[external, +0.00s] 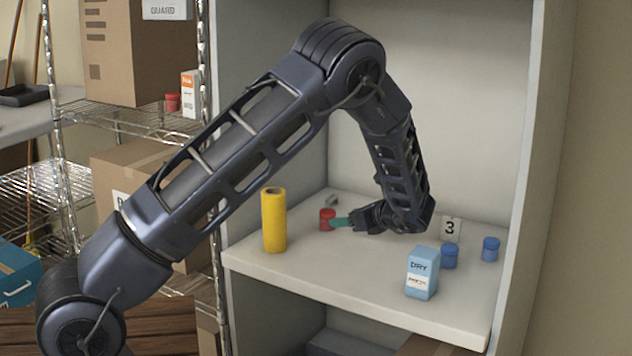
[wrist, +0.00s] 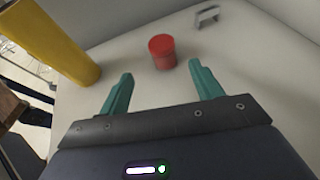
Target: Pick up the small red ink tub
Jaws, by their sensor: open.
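The small red ink tub (external: 326,219) stands upright on the white shelf (external: 300,268), toward its left side. In the wrist view the red tub (wrist: 162,51) is just beyond the fingertips, roughly centred between them. My gripper (wrist: 157,70) is open and empty, with its two green fingers apart. In the external view my gripper (external: 340,222) reaches leftward low over the shelf, with the fingertips close to the tub. I cannot tell from that view whether they touch it.
A yellow roll (external: 273,220) stands upright left of the tub, and a small grey bracket (wrist: 207,16) lies behind it. The cabinet walls enclose the shelf.

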